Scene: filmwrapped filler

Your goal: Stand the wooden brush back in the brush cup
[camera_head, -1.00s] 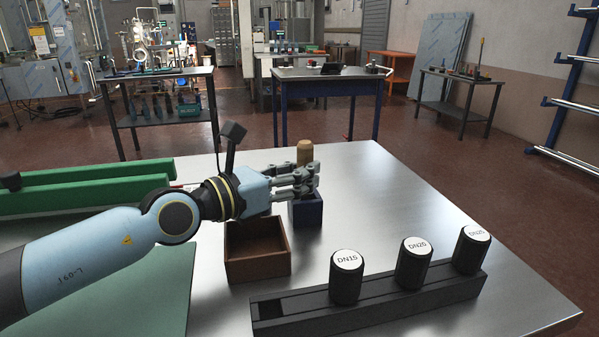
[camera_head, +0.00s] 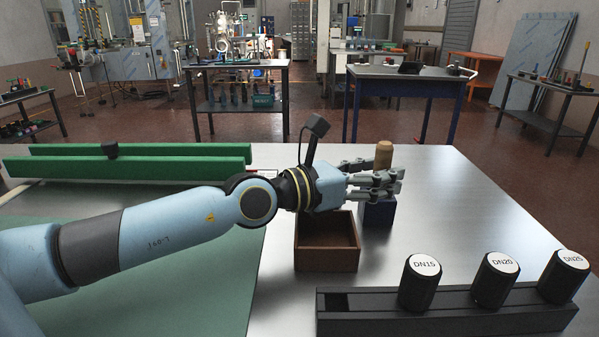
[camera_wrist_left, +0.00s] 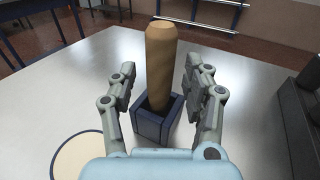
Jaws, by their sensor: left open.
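The wooden brush (camera_head: 383,153) stands in the dark blue square brush cup (camera_head: 378,212), with its rounded tan handle sticking up. The left wrist view shows the handle (camera_wrist_left: 161,62) rising from the cup (camera_wrist_left: 152,125), leaning slightly. My left gripper (camera_head: 386,179) is open around the handle. In the left wrist view one finger is on each side, with a visible gap between the handle and each finger. The brush's lower end is hidden inside the cup. My right gripper is not in view.
A brown open wooden box (camera_head: 327,262) sits below my left wrist. A black rack (camera_head: 450,322) with labelled black cylinders (camera_head: 420,285) stands at the front right. Green rails (camera_head: 190,171) lie at the back left. The metal table (camera_head: 465,205) is clear right of the cup.

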